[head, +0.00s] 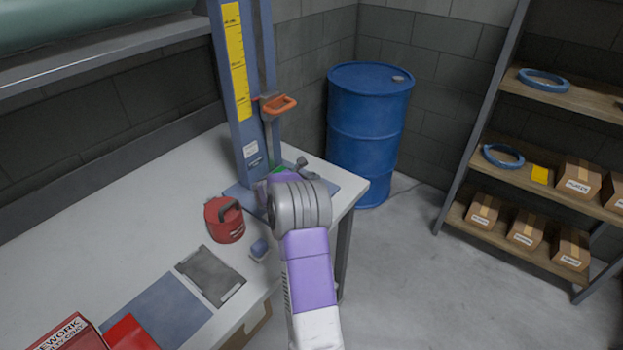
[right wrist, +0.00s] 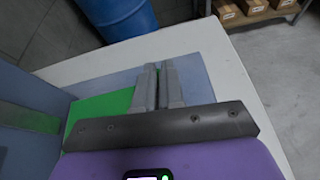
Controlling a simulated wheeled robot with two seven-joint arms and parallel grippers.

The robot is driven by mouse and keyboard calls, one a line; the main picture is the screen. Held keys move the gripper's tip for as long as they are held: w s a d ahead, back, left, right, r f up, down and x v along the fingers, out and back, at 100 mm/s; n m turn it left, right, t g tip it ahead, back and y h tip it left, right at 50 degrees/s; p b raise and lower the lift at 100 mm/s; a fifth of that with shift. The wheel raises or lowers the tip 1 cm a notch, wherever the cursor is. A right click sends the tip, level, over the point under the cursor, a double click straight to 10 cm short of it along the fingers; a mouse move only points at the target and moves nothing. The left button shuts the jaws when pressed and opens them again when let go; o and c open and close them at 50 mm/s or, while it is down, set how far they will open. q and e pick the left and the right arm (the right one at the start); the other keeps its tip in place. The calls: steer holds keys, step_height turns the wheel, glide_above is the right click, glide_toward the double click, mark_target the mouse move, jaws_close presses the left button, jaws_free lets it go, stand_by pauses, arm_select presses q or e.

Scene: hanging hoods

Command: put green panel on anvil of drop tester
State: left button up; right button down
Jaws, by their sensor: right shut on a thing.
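The drop tester (head: 252,150) is a blue column with a yellow scale on a flat blue base, standing at the far end of the bench. My right gripper (right wrist: 161,84) is low over that base, its fingers close together and shut on the green panel (right wrist: 97,107). The panel shows left of the fingers in the right wrist view. In the head view only a green sliver (head: 280,172) shows; my wrist hides the rest. I cannot tell whether the panel touches the anvil, which is hidden. My left gripper is not in view.
An orange handle (head: 279,105) hangs on the column above my wrist. A blue drum (head: 368,130) stands behind; shelves with boxes (head: 525,228) are at right.

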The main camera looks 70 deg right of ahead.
steer(key=shift+f, duration=0.3)
steer(key=c, duration=1.2)
jaws_free()
steer(key=shift+o, duration=0.2)
steer(key=shift+p+v, duration=0.5)
steer(key=shift+v, duration=3.35)
